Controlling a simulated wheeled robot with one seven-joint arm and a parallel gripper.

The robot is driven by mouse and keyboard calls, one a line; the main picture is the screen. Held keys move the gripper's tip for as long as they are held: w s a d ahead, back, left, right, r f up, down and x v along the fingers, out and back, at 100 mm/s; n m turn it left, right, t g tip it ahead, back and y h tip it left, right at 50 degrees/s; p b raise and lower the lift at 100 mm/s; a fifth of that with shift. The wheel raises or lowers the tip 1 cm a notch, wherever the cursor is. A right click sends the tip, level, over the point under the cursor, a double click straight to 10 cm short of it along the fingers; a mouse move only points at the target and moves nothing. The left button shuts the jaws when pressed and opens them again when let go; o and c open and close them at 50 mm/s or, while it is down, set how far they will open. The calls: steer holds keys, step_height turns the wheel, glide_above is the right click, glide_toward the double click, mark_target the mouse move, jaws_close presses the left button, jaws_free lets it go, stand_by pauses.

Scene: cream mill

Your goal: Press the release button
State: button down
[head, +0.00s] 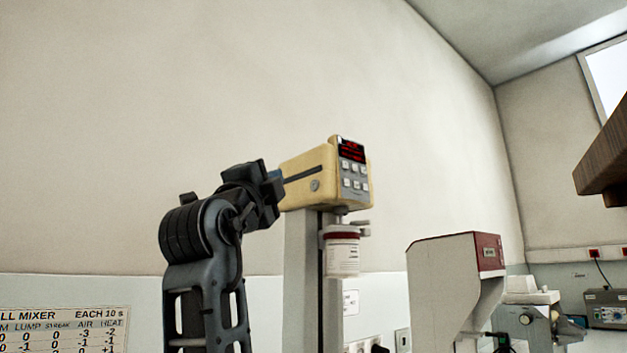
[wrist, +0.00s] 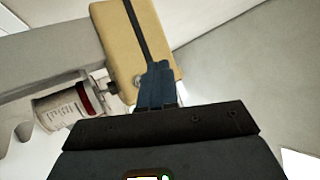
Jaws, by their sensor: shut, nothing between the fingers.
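The mill's cream-yellow head (head: 300,166) sits on top of a pale column (head: 299,250). A small round silver button (head: 314,185) is on its side, below a dark slot; it also shows in the wrist view (wrist: 138,81), just left of my fingertips. I cannot tell for sure that this is the release button. My gripper (head: 280,176) is shut and empty, with its blue fingertips close to the side of the head. In the wrist view the fingertips (wrist: 158,68) overlap the slot's lower end; I cannot tell whether they touch.
A red display and grey keys (head: 355,183) are on the head's front. A lidded white jar (head: 342,254) is held below the head. A white machine with a red panel (head: 455,280) stands to the right. A brown wooden edge (head: 605,160) juts in at the right.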

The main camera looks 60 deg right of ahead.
mark_target(314, 185)
steer(key=shift+s+d, duration=0.25)
steer(key=shift+d, duration=0.6)
steer(key=shift+s+d, duration=0.25)
steer(key=shift+d, duration=0.65)
steer(key=shift+s+d, duration=0.25)
steer(key=shift+d, duration=0.6)
steer(key=shift+d, duration=0.1)
steer(key=shift+s+d, duration=0.1)
steer(key=shift+d, duration=0.2)
steer(key=shift+s+d+b, duration=0.1)
steer(key=shift+d+b, duration=0.2)
steer(key=shift+b, duration=0.1)
stand_by(0.7)
steer(key=shift+a, duration=0.15)
steer(key=shift+w+a+b, duration=0.2)
steer(key=shift+a+b, duration=0.35)
